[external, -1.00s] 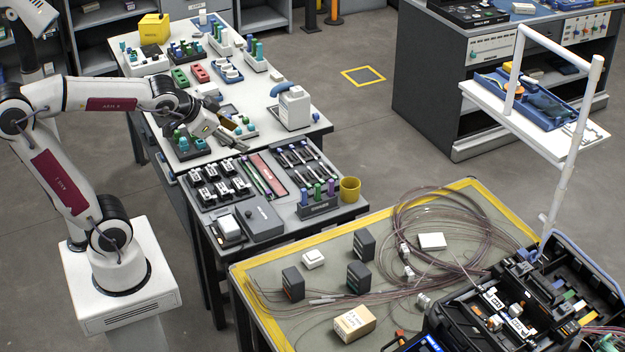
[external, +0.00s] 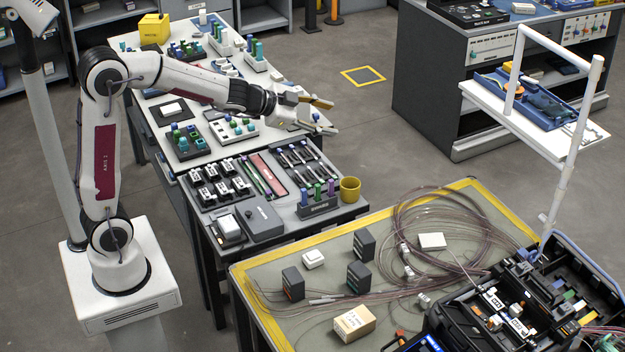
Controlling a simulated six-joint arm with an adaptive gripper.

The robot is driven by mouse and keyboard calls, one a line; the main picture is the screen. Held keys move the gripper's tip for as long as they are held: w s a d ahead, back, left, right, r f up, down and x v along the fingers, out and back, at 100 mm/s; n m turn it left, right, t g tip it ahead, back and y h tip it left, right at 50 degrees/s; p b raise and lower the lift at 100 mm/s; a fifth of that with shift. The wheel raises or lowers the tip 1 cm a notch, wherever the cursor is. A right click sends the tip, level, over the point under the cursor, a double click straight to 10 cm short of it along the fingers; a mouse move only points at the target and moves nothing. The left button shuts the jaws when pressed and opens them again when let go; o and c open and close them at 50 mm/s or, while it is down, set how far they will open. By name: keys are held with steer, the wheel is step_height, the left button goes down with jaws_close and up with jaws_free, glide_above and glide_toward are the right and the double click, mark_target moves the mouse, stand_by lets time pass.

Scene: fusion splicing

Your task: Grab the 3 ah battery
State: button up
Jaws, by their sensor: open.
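My gripper (external: 318,115) is open and empty, with its two fingers spread apart and pointing right. It is in the air over the right edge of the long white table. Three dark box-shaped blocks that look like batteries stand on the grey mat nearer the camera: one at the left (external: 293,284), one in the middle (external: 358,277) and one further back (external: 364,245). Their labels are too small to read, so I cannot tell which is the 3 ah battery. My gripper is well behind and above them, touching none.
A dark table (external: 290,235) with trays and a yellow cup (external: 350,189) stands between my gripper and the mat.

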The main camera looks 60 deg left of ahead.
steer(key=w+d+f+m+g+h, duration=0.1)
steer(key=w+d+f+m+h, duration=0.25)
steer(key=w+d+f, duration=0.2)
steer(key=m+g+h, duration=0.6)
steer(key=g+h, duration=0.3)
steer(key=g, duration=0.1)
glide_toward(353, 264)
steer(key=d, duration=0.2)
steer(key=shift+w+d+f, duration=0.1)
steer(key=shift+w+f, duration=0.05)
steer(key=shift+f, duration=0.3)
steer(key=shift+d, duration=0.1)
steer(key=shift+x, duration=1.25)
